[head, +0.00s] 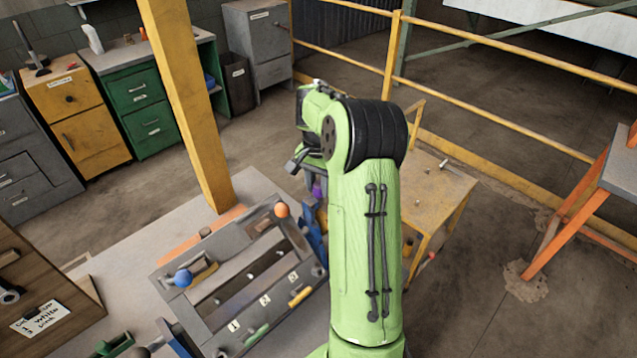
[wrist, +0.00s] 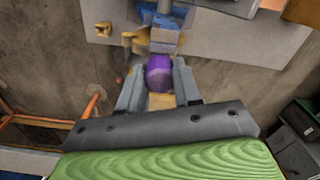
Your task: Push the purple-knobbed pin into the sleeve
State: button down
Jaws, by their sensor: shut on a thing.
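The purple knob (wrist: 159,75) of the pin sits between the two grey fingers of my gripper (wrist: 159,66) in the wrist view, and the gripper is shut on it. A bit of the purple knob (head: 317,188) also shows in the head view, just left of my arm. Beyond the knob in the wrist view is a blue and grey fixture (wrist: 165,38), in line with it. Whether this is the sleeve, and whether the pin's shaft is inside it, I cannot tell; the shaft is hidden behind the knob.
A sloped grey panel (head: 232,281) with slots, number labels, an orange ball knob (head: 281,210) and a blue ball knob (head: 183,278) stands left of my arm. A yellow post (head: 188,110) rises behind it. A yellow table (head: 440,200) is right of my arm.

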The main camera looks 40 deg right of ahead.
jog(key=shift+f, duration=0.2)
jog(key=c, duration=0.7)
grip_release()
jog(key=shift+r, duration=0.15)
notch_tip(320, 180, up, 16)
jog(key=p, duration=0.3)
jog(key=shift+f, duration=0.2)
